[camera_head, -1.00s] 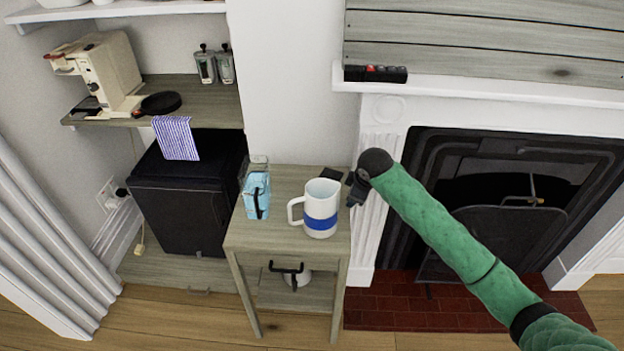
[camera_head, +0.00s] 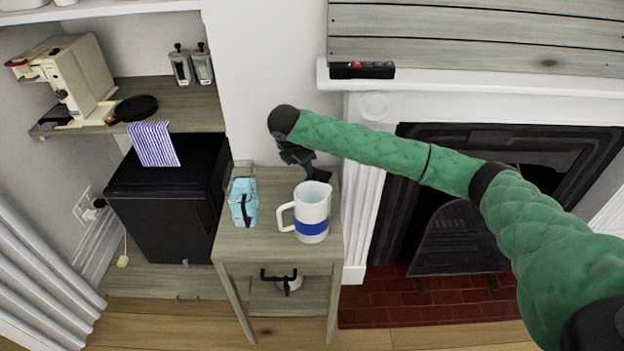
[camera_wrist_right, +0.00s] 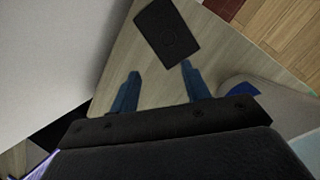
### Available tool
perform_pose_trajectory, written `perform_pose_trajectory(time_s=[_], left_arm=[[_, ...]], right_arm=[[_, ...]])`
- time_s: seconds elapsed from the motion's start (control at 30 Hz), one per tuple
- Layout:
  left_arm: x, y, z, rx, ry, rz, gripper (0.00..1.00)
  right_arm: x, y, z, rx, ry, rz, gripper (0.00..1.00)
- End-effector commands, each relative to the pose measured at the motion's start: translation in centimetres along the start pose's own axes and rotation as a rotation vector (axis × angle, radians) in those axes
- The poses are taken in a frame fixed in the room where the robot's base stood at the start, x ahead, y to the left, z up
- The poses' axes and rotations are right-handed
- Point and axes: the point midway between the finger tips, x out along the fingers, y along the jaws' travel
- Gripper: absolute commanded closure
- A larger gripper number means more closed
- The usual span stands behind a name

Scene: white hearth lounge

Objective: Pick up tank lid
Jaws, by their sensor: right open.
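The tank lid, a flat dark square plate (camera_wrist_right: 167,32), lies on the small wooden table (camera_head: 262,243). It shows in the head view as a dark patch (camera_head: 321,177) at the table's back edge, partly covered by my right gripper. My right gripper (camera_head: 308,168) hangs over the back of the table. In the right wrist view its two blue fingers (camera_wrist_right: 160,72) are spread and empty, with the lid beyond the tips, apart from them. My left gripper is not in view.
A white jug with a blue band (camera_head: 312,212) stands close in front of the lid. A clear container with a light-blue pack (camera_head: 243,200) stands at the table's left. The wall is right behind; the fireplace (camera_head: 455,235) is to the right.

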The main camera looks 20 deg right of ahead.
Motion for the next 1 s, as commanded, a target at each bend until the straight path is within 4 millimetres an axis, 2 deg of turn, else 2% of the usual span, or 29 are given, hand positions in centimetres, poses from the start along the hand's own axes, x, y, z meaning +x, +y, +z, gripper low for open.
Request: perform_pose_trajectory(time_s=[0.1, 0.27, 0.57, 0.83, 1.0], left_arm=[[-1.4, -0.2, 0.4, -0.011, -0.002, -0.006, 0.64], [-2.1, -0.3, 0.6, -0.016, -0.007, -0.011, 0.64], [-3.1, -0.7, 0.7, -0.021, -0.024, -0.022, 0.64], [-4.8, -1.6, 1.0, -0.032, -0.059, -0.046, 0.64], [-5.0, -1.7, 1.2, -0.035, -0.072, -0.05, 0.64]], right_arm=[[-0.3, -0.8, 0.7, -0.08, -0.033, -0.044, 0.53], [0.2, -1.2, 1.0, -0.115, -0.045, -0.065, 0.53], [2.8, -1.4, 1.3, -0.113, -0.045, -0.065, 0.53], [6.3, -1.8, 1.8, -0.113, -0.044, -0.064, 0.53], [7.3, -1.8, 1.8, -0.113, -0.044, -0.063, 0.53]])
